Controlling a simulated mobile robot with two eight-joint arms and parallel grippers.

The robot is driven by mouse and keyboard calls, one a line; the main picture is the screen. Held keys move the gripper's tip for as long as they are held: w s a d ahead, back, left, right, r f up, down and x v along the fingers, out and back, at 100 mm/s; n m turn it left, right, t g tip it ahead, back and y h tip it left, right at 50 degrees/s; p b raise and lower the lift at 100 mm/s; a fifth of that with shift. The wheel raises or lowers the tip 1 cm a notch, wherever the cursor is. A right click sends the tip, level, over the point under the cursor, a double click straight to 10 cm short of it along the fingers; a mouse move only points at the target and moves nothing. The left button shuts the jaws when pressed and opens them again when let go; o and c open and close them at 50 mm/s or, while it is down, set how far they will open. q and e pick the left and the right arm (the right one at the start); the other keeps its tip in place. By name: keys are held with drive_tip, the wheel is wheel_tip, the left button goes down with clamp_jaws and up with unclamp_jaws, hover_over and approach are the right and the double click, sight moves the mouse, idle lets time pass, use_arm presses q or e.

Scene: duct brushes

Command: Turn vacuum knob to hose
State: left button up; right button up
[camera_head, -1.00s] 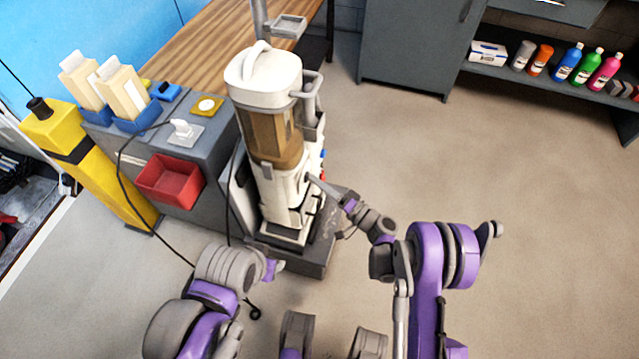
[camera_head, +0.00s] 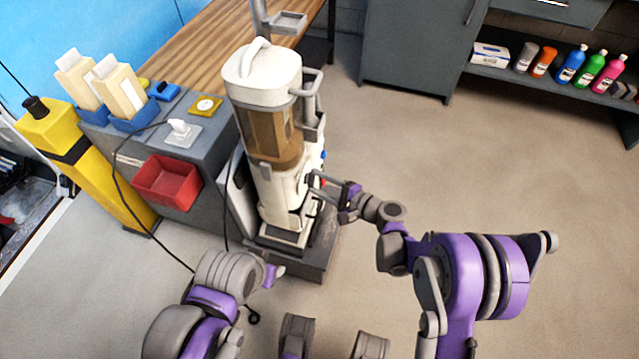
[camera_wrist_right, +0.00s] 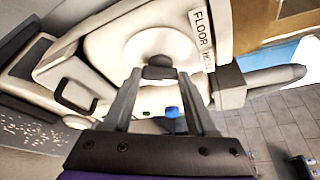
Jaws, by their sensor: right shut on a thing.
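The upright vacuum (camera_head: 272,140), white with a brown see-through bin, stands on a dark base. In the right wrist view its white body (camera_wrist_right: 105,50) carries a round white dial with a small dark knob (camera_wrist_right: 159,61) at its middle. A label (camera_wrist_right: 203,40) beside the dial reads "FLOOR" and a partly hidden second word. My right gripper (camera_head: 316,181) reaches the vacuum's right side; in the right wrist view its fingertips (camera_wrist_right: 159,74) are shut on the knob from both sides. The knob's pointing direction is unclear.
A grey cabinet (camera_head: 215,150) with a red bin (camera_head: 167,181) stands left of the vacuum, beside a yellow post (camera_head: 85,165). A black cord hangs to the floor. A wooden bench (camera_head: 205,50) is behind. Floor to the right is free up to the bottle shelf.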

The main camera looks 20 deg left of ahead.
drive_tip(key=shift+w+r+m+g+h, duration=0.1)
drive_tip(key=shift+m+g+h, duration=0.2)
drive_tip(key=shift+m+g, duration=0.65)
drive_tip(key=shift+m+t, duration=0.25)
drive_tip(key=shift+m, duration=0.1)
drive_tip(key=o, duration=1.4)
drive_tip(key=shift+c, duration=0.2)
drive_tip(key=p+v, duration=0.1)
drive_tip(key=v, duration=1)
